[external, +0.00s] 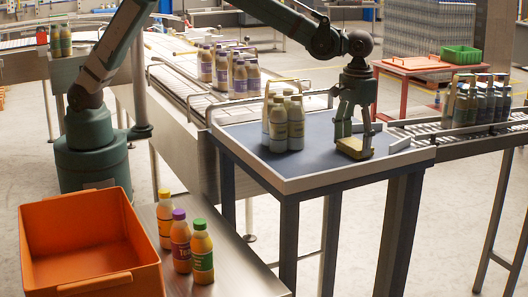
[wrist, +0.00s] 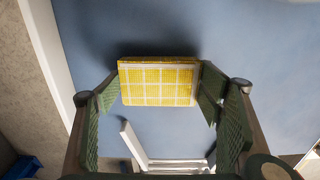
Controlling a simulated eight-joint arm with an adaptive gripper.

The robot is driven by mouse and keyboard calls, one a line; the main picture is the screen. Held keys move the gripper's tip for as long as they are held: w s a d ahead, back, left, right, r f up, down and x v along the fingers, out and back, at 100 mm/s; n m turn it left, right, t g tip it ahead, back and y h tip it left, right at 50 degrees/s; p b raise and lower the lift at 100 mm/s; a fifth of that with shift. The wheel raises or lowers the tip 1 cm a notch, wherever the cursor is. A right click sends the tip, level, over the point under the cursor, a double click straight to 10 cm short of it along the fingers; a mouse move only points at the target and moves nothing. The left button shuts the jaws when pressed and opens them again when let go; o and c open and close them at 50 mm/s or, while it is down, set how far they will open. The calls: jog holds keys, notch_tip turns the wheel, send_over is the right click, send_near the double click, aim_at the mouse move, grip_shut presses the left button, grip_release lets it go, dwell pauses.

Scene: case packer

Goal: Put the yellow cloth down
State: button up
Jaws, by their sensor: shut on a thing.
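The yellow cloth (wrist: 160,82) is a folded block with a white grid pattern. In the wrist view it sits between the two green fingers of my gripper (wrist: 160,100). My gripper is shut on it. In the external view my gripper (external: 353,140) points down over the right part of the blue-topped table (external: 232,128), with the cloth (external: 354,149) at its fingertips. The cloth is at or just above the tabletop; I cannot tell if it touches.
Several bottles (external: 296,126) stand on the table left of my gripper. A white rail (external: 396,143) lies at the table's right edge. A conveyor (external: 455,136) with a case of bottles (external: 478,103) is to the right. An orange crate (external: 38,252) and three bottles (external: 181,245) are front left.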

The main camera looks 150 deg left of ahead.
aim_at(354, 144)
jog(key=shift+f, duration=0.15)
jog(key=o, duration=0.9)
jog(key=shift+c, duration=0.2)
notch_tip(354, 144, up, 12)
jog(key=shift+r, duration=0.2)
dwell(0.7)
dwell(0.3)
